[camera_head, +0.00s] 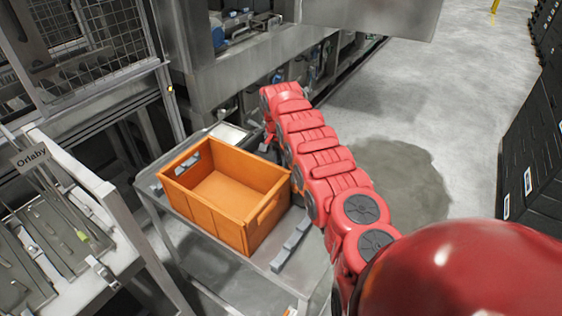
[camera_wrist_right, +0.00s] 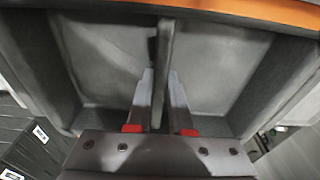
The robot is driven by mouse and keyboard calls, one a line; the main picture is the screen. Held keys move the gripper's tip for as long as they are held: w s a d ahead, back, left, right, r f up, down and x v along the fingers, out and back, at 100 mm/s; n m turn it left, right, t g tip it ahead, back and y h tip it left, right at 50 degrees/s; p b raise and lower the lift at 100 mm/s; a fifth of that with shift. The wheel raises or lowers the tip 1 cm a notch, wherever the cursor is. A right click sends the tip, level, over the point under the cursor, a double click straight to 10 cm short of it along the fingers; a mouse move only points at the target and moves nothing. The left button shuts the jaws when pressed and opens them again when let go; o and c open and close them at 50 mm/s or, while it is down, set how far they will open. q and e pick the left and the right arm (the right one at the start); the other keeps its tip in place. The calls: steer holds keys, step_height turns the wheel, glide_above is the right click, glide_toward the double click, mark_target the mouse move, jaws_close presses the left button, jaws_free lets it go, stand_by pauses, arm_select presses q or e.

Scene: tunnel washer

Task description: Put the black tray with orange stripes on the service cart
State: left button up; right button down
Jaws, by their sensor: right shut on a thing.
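In the right wrist view a dark grey tray (camera_wrist_right: 62,60) with pale compartment floors fills most of the picture. The two fingers of my right gripper (camera_wrist_right: 159,75) are shut on its thin upright divider, one on each side. In the head view my red right arm reaches past the orange crate, and its gripper is mostly hidden. A grey tray-like thing with a pale inside (camera_head: 230,134) shows there behind the crate, over the far end of the service cart (camera_head: 205,248). Its contact with the cart is hidden. I see no clear orange stripes on it. My left gripper is out of view.
An empty orange crate (camera_head: 222,205) takes up the middle of the cart, and an orange edge (camera_wrist_right: 250,8) crosses the top of the wrist view. Metal machinery stands behind and left. Black crates (camera_head: 535,150) are stacked at right, with open floor between.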

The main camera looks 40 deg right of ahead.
mark_target(278, 163)
steer(key=shift+f, duration=0.2)
steer(key=shift+f, duration=0.1)
steer(key=c, duration=0.8)
jaws_free()
steer(key=r, duration=0.4)
steer(key=a+r+b, duration=0.1)
steer(key=r, duration=0.3)
steer(key=r+b, duration=0.1)
steer(key=r, duration=0.3)
steer(key=shift+s+a+r, duration=0.1)
steer(key=shift+s+a, duration=0.05)
steer(key=shift+s, duration=0.1)
